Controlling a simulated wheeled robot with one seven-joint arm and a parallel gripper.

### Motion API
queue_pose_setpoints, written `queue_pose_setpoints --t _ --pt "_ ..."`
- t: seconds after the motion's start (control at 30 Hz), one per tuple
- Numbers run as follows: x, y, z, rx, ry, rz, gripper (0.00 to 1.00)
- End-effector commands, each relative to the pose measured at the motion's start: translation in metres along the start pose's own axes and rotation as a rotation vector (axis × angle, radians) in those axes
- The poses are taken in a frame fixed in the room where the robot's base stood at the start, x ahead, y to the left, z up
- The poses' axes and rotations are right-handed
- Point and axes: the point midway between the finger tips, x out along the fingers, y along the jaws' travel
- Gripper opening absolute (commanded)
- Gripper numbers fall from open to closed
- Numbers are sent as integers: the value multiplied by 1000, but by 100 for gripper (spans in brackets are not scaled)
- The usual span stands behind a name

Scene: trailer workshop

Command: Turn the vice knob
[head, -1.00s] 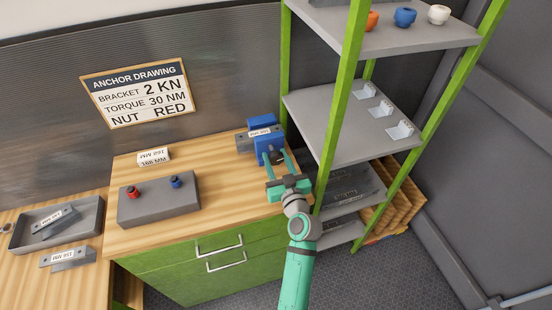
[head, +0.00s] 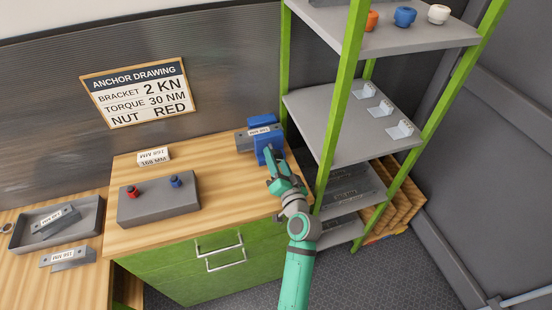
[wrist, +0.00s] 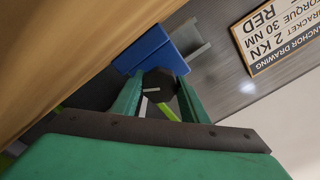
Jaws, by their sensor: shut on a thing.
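The blue vice (head: 266,134) stands at the back right of the wooden workbench, and it also shows in the wrist view (wrist: 150,50). A grey labelled bracket (head: 246,139) sits at the vice, between its blue blocks. The dark vice knob (wrist: 159,88) has a white mark on its face and lies between the two green fingers of my gripper (wrist: 157,98). My gripper, also in the head view (head: 271,158), is shut on the knob. In the head view the fingers mostly hide the knob.
A grey block (head: 158,204) with a red and a blue knob stands left of my arm. A green-post shelf (head: 330,150) rises close on the right. A grey tray (head: 90,213) and a loose bracket (head: 68,258) lie far left.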

Motion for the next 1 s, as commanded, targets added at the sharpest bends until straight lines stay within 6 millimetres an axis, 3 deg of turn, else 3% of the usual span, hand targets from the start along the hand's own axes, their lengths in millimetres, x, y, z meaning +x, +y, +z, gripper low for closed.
queue_pose_setpoints --t 0.6,0.63,0.7,1.0 --pt "-2 4 -2 41 4 7 18" --pt "-2 4 -2 41 4 7 45" --pt "-2 4 -2 41 4 6 59" --pt "-2 2 -1 40 2 3 59"
